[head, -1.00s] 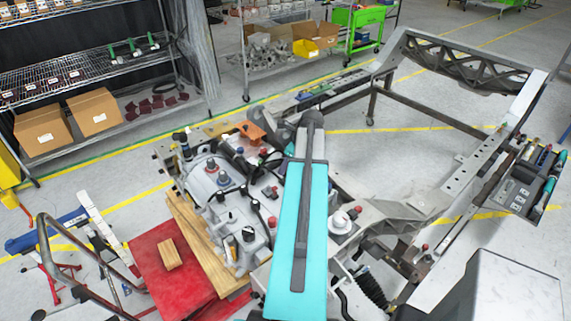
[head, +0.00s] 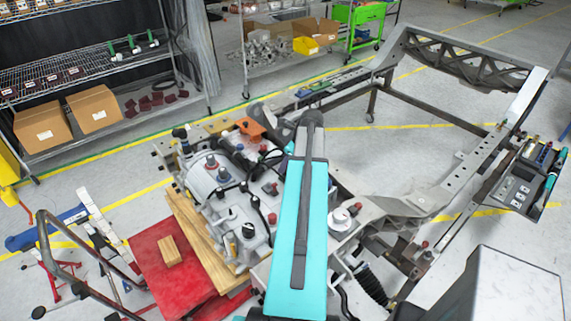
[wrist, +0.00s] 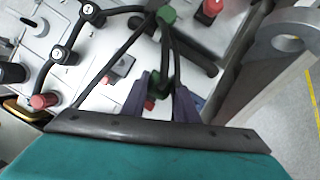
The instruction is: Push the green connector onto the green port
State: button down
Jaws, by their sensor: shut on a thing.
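Dark cable runs up from there. A second green part (wrist: 166,15), a rounded cap or plug, stands near the top of the wrist view, apart from the fingers. I cannot tell which green part is the port or whether the held connector touches anything. In the head view my teal arm hides the gripper, and no green connector shows there.
A grey casting (head: 215,185) with knobs and black cables lies left of my arm. Black caps (wrist: 62,55), a red cap (wrist: 44,100) and another red cap (wrist: 212,8) stand around the wrist view. A metal ring bracket (wrist: 285,40) is at right. The chassis frame (head: 440,210) extends right.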

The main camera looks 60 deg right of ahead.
jog(key=shift+f+b, duration=0.4)
jog(key=shift+f, duration=0.8)
dwell(0.5)
jog(key=c, duration=1.3)
grip_release()
jog(key=shift+r, duration=0.1)
jog(key=shift+r+p, duration=0.7)
jog(key=shift+r, duration=2.25)
